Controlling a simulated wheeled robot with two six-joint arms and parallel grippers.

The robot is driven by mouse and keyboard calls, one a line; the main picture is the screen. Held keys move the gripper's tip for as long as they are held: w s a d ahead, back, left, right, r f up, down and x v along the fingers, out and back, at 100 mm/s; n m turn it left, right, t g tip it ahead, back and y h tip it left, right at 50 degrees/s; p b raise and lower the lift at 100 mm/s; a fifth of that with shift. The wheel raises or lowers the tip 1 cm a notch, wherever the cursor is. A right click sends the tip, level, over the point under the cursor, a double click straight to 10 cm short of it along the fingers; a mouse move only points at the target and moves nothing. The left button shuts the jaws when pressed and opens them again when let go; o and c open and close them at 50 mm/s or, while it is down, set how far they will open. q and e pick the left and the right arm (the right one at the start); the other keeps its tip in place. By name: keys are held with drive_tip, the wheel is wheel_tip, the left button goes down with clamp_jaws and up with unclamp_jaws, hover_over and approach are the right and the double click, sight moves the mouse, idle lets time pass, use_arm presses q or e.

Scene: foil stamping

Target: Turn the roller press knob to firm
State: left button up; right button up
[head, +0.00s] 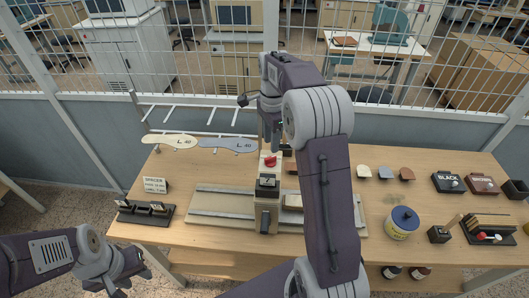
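The roller press (267,207) stands mid-table on a long flat bed (222,203). A red knob (270,161) sits on top of its cream head, above a small dark panel (267,183). My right gripper (273,142) points down just above the red knob. Its fingers are small and partly hidden by my arm, so I cannot tell whether they touch the knob or how wide they are. The knob's setting is too small to read. My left gripper (118,290) is low at the left, in front of the table edge, and away from the press; its finger opening is unclear.
A spacer sign (155,185) and black holder (146,212) are at left. A blue-lidded tub (402,222), black box (447,182) and brown box (481,183) are at right. My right arm covers the table's middle.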

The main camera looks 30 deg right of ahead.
sight(270, 157)
drive_tip(key=f, duration=0.4)
drive_tip(key=f+p, duration=0.1)
drive_tip(key=f, duration=0.1)
drive_tip(key=shift+w+f, duration=0.3)
drive_tip(key=shift+s+f, duration=0.1)
drive_tip(key=shift+f, duration=0.25)
drive_tip(key=shift+s, duration=0.1)
clamp_jaws()
